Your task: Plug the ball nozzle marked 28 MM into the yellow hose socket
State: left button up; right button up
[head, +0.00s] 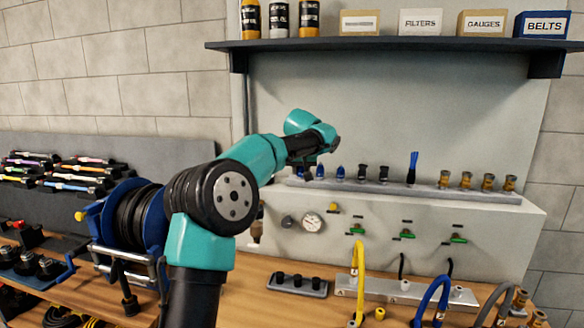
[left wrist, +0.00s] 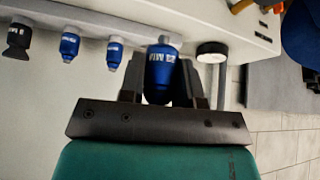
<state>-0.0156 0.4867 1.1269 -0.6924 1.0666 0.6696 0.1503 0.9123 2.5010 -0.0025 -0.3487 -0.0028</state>
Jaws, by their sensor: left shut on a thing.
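My left gripper (left wrist: 162,85) is shut on a blue ball nozzle (left wrist: 161,75) at the rack rail. White marking shows on this nozzle, but I cannot read its number. Two smaller-looking blue nozzles (left wrist: 115,55) and (left wrist: 70,45) and a black one (left wrist: 17,40) stand beside it in the left wrist view. In the head view my left gripper (head: 306,172) is at the left end of the rail and mostly covers the held nozzle. The yellow hose (head: 360,262) arches down from the bench manifold; its lower end is at the bottom edge, and its socket opening is not clear.
The rail (head: 400,190) also holds a blue brush (head: 412,167) and several brass fittings (head: 466,180). A blue hose (head: 432,298) and a grey hose (head: 490,302) stand right of the yellow one. A dark tray (head: 297,288) with black plugs lies on the bench.

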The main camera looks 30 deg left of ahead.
pick_arm(q)
jog(key=shift+d+f, duration=0.1)
dwell(0.6)
jog(key=s+d+f+m+t+h, duration=0.1)
jog(key=d+f+m+h, duration=0.2)
jog(key=d+f+m, duration=0.4)
jog(key=m+g+h, duration=0.5)
jog(key=m+h, duration=0.2)
jog(key=m, duration=0.8)
send_over(352, 324)
notch_tip(352, 324, down, 20)
jog(key=shift+f, duration=0.2)
jog(key=shift+f, duration=0.15)
jog(key=shift+f, duration=2.75)
jog(key=shift+f, duration=0.5)
jog(key=o, duration=1)
jog(key=shift+c, duration=0.2)
